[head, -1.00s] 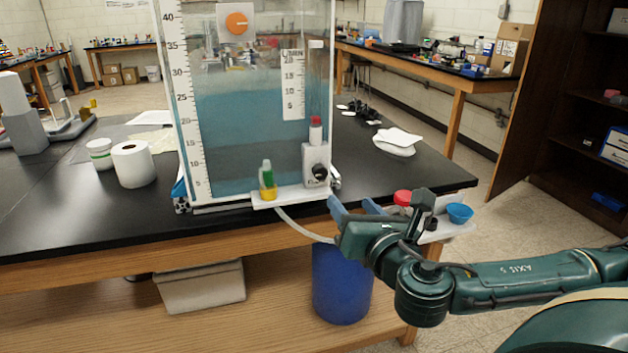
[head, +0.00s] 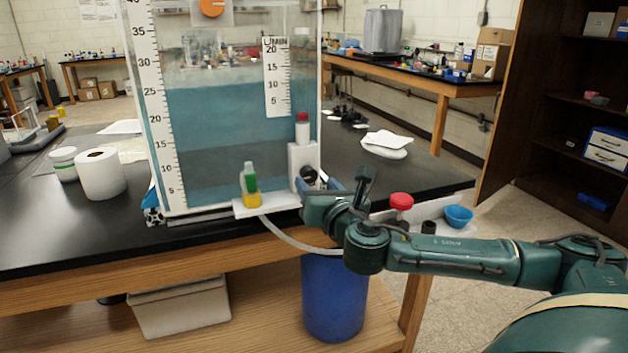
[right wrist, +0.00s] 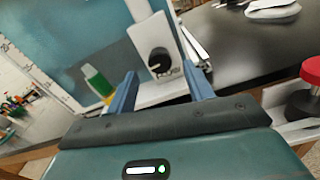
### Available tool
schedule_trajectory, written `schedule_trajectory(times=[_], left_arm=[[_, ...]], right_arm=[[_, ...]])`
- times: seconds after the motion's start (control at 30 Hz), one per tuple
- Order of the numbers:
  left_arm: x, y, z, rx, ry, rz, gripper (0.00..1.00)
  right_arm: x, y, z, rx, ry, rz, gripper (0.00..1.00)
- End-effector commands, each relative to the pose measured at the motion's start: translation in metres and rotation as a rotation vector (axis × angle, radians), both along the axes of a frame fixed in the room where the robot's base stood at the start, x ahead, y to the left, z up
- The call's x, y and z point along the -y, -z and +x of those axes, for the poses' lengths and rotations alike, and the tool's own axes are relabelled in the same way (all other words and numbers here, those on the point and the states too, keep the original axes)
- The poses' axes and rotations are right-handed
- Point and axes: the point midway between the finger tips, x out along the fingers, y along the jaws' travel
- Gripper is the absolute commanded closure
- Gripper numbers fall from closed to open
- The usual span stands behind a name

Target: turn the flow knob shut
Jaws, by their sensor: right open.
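The flow knob (head: 309,173) is a round black knob on a white block (head: 303,155) at the lower right front of the water tank. It also shows in the right wrist view (right wrist: 160,60), with a pale pointer mark and lettering below it. My right gripper (head: 318,186) is open, its two blue fingers pointing at the block. In the right wrist view the knob shows between the fingers (right wrist: 160,75), a little beyond their tips. I see no contact with the knob. My left gripper is out of view.
A bottle with green and yellow parts (head: 250,188) stands on the white ledge left of the knob. A red-capped bottle (head: 302,130) is on top of the block. A red knob-like top (head: 401,201) and blue bowl (head: 459,216) are to the right. A hose (head: 290,240) hangs below.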

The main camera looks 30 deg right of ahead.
Motion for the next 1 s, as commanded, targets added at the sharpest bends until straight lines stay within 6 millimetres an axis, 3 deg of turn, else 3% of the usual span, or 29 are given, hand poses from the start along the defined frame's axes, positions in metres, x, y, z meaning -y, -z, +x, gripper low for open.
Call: schedule_trajectory(times=[0.2,0.53,1.0], left_arm=[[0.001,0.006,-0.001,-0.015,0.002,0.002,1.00],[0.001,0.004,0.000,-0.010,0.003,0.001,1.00],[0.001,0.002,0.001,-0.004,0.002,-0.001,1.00]], right_arm=[[0.005,0.000,0.022,0.000,0.000,-0.001,0.48],[0.006,0.000,0.025,-0.001,-0.001,-0.001,0.48],[0.006,0.000,0.025,0.000,0.000,-0.001,0.86]])
